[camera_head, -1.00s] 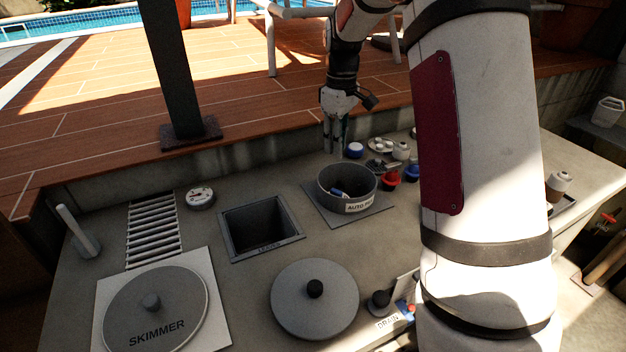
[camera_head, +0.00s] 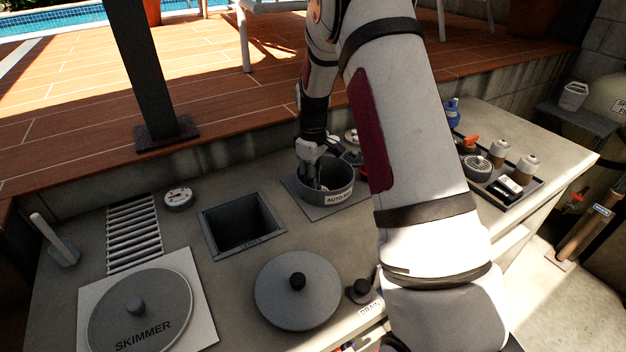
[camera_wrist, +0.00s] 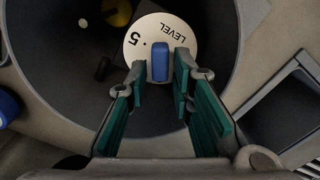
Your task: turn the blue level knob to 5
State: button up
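The blue level knob (camera_wrist: 160,62) is a small bar on a round white dial (camera_wrist: 148,24) marked LEVEL and 5, inside a dark round well. In the wrist view the bar stands upright in the picture, with the 5 to its upper left; I cannot tell which end is its pointer. My gripper (camera_wrist: 160,78) is open, with its teal-padded fingers on either side of the knob and small gaps showing. In the head view my gripper (camera_head: 316,181) reaches down into the grey AUTO FILL pot (camera_head: 338,187), whose wall hides the knob there.
The square LEAVES opening (camera_head: 212,222) lies left of the pot. The SKIMMER lid (camera_head: 135,318) and a grey round lid (camera_head: 298,312) lie nearer. A tray (camera_head: 523,203) with several items stands right of my arm. Inside the well is a yellow thing (camera_wrist: 118,12).

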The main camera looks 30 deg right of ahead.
jog(key=shift+f, duration=0.2)
grip_shut()
